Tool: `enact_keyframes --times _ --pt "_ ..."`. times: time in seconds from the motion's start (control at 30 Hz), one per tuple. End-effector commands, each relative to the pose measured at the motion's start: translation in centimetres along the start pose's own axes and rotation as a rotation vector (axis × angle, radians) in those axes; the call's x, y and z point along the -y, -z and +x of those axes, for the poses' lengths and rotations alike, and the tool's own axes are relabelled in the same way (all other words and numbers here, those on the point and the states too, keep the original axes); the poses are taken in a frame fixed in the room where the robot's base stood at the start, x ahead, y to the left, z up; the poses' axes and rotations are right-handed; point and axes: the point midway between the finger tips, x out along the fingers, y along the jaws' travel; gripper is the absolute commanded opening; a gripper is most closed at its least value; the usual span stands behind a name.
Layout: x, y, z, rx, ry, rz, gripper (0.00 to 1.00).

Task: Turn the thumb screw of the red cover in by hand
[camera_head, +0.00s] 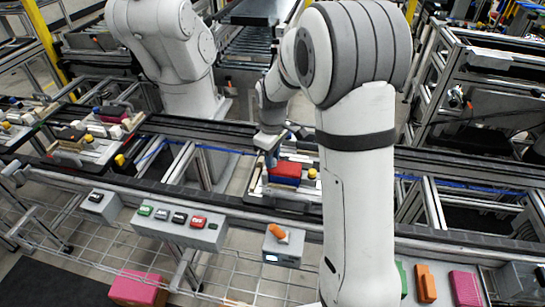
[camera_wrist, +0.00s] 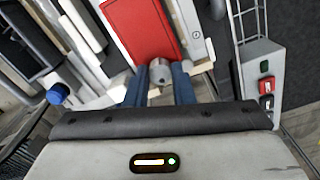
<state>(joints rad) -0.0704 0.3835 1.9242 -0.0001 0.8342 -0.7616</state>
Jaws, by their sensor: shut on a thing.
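The red cover (camera_head: 286,169) lies on a blue block on the pallet fixture in the head view. In the wrist view the red cover (camera_wrist: 139,30) fills the top middle. A round silver thumb screw (camera_wrist: 160,88) sits at its lower end. My gripper (camera_wrist: 160,78) has a blue finger on each side of the thumb screw and is shut on it. In the head view my gripper (camera_head: 271,158) is at the left end of the red cover, and the thumb screw cannot be made out there.
A yellow knob (camera_head: 312,173) stands right of the cover. A button panel (camera_head: 180,226) and a small box with an orange switch (camera_head: 283,246) are in front of the conveyor. Another loaded pallet (camera_head: 95,140) is at the left. In the wrist view a control box (camera_wrist: 262,75) is at the right.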

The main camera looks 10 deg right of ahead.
Motion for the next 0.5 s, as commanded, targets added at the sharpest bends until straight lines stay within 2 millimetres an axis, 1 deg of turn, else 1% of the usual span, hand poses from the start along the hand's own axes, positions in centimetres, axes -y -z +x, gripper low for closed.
enact_keyframes --times 0.27,0.5 --pt "-0.03 0.02 0.15 -0.001 -0.001 0.208 0.0" --pt "-0.03 0.03 0.12 -0.002 -0.001 0.438 0.0"
